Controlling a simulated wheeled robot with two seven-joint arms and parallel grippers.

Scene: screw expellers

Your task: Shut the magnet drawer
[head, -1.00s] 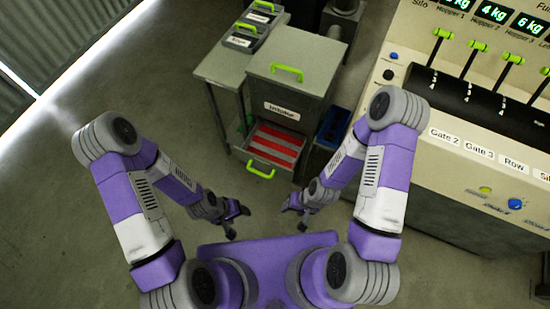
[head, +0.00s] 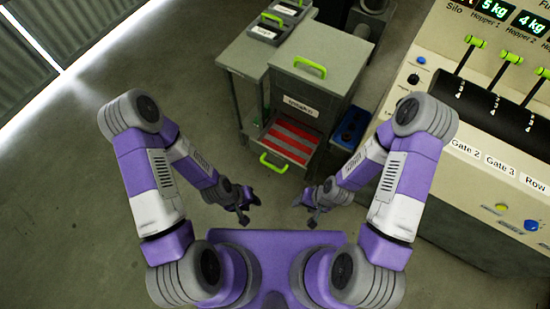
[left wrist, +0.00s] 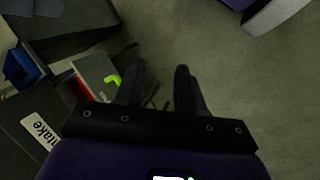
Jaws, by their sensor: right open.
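The magnet drawer (head: 262,151) stands open at the bottom of the grey Intake cabinet (head: 318,68), with red and silver bars inside. Its green handle (head: 273,163) faces me. It also shows in the left wrist view as a grey front with a green handle (left wrist: 113,80). My left gripper (head: 248,206) is in front of the drawer, apart from the handle, and is open and empty in the left wrist view (left wrist: 160,85). My right gripper (head: 308,210) is lower right of the drawer, also apart from it, open and with nothing seen in it.
A control console (head: 450,190) with levers stands on the right. A blue bin (head: 350,128) is beside the cabinet's right side. The floor on the left is clear.

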